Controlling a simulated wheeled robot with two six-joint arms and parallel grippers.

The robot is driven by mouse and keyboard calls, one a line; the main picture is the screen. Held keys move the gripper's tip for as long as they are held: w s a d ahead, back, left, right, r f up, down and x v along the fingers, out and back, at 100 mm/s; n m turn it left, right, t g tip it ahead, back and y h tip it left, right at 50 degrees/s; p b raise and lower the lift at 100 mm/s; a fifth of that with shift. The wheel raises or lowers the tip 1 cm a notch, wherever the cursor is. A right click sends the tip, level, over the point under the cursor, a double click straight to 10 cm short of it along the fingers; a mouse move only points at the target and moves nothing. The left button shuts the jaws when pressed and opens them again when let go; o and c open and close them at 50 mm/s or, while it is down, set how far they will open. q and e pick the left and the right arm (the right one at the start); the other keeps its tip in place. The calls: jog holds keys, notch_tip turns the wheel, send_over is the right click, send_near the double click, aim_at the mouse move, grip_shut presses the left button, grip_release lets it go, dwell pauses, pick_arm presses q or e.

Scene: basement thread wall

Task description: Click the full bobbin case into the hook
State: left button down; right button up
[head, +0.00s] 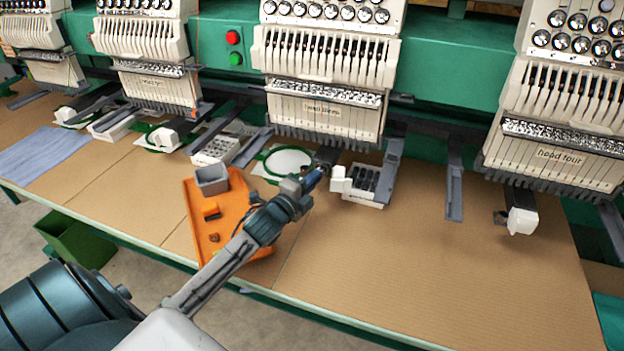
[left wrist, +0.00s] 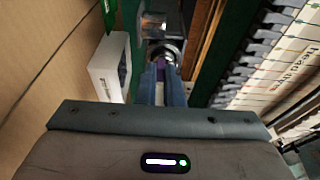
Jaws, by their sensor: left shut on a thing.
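My left gripper (head: 316,178) reaches in under the third machine head (head: 322,113). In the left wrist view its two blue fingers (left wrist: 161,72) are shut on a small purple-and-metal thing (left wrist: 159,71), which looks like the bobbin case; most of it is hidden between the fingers. A shiny round metal part, likely the hook (left wrist: 166,48), lies straight ahead of the fingertips. The held piece is at or very close to it; I cannot tell whether it is seated. The hook area is mostly hidden by the gripper in the head view. My right gripper is not in view.
An orange tray (head: 231,229) with a grey cup (head: 211,180) stands left of my forearm. A green hoop (head: 287,162) is just left of the gripper. A white tray with dark slots (head: 365,182) is to the right. The tabletop's right front is clear.

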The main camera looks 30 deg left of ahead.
pick_arm(q)
jog(key=shift+w, duration=0.15)
jog(key=shift+w+a, duration=0.15)
jog(key=shift+w, duration=0.2)
dwell(0.3)
jog(key=c, duration=1.5)
grip_release()
jog(key=s+b, duration=0.3)
jog(key=s, duration=0.7)
jog(key=shift+s, duration=0.4)
jog(key=shift+a+f, duration=0.1)
